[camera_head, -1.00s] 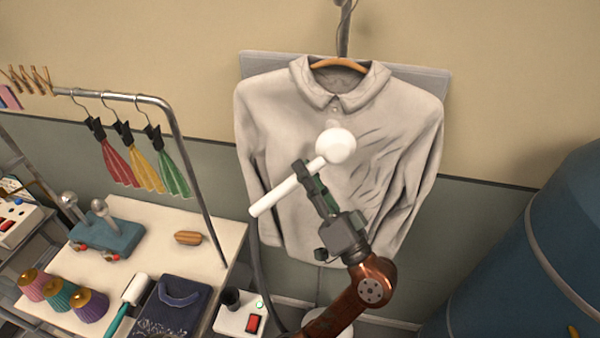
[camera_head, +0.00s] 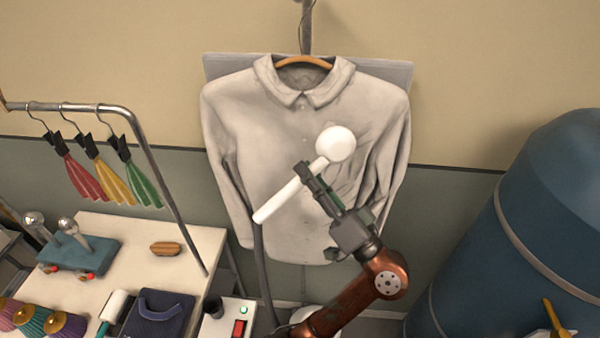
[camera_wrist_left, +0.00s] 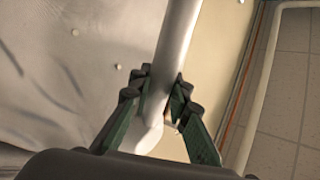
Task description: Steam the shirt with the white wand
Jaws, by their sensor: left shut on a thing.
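The light grey shirt (camera_head: 255,125) hangs on a wooden hanger (camera_head: 305,62) in front of a grey board. Creases show around the wand head on its right side. My left gripper (camera_head: 313,178) is shut around the handle of the white wand (camera_head: 285,200). The wand's round head (camera_head: 336,143) is in front of the shirt's right chest; whether it touches the cloth I cannot tell. In the left wrist view both fingers (camera_wrist_left: 161,88) close on the white handle (camera_wrist_left: 177,40), with the shirt (camera_wrist_left: 50,60) at the left. My right gripper is not in view.
A dark hose (camera_head: 262,270) runs down from the handle. A white box (camera_head: 215,326) with a red switch and green light stands low. A white table (camera_head: 195,237) and a metal rail (camera_head: 150,150) are at left. A large blue barrel (camera_head: 555,225) stands at right.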

